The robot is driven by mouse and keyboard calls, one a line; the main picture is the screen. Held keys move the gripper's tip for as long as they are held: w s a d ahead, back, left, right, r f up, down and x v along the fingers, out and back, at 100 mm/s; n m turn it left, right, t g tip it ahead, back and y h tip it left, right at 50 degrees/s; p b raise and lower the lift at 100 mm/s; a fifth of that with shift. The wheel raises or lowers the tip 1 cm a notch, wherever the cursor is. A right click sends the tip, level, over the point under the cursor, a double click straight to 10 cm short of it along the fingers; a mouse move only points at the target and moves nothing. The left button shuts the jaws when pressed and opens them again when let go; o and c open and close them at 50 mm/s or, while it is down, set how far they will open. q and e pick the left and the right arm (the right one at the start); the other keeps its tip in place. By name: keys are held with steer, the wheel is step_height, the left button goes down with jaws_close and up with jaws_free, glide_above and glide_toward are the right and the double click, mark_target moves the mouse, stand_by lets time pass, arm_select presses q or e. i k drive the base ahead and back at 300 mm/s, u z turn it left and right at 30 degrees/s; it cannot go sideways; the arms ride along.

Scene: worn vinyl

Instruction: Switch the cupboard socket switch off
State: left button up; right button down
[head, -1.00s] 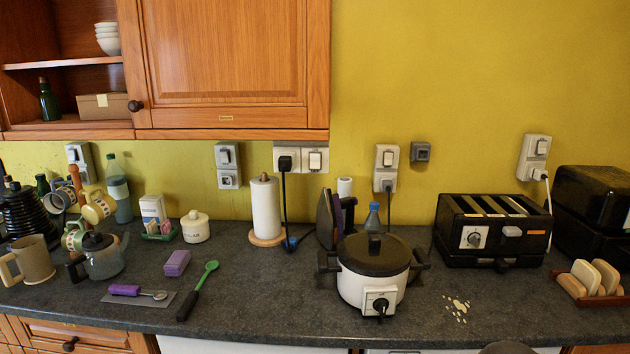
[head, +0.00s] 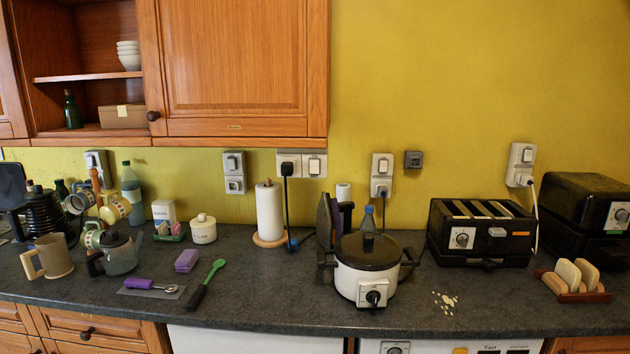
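Several white wall sockets with rocker switches line the yellow wall. Below the wall cupboard (head: 235,70) are a left socket (head: 97,160), a two-part upright socket (head: 234,172) and a wide double socket (head: 302,164). The double socket has a black plug (head: 287,169) in its left half and a switch (head: 314,166) in its right half. Right of the cupboard are another upright socket (head: 382,174) and a far-right socket (head: 521,164), both with leads. I cannot read any socket label or tell the switch positions. Neither gripper is in view.
Mugs and bottles crowd the left. The worktop's front strip is mostly clear.

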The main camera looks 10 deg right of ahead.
mark_target(314, 164)
steer(key=u, duration=0.9)
steer(key=i, duration=0.8)
steer(key=z, duration=0.8)
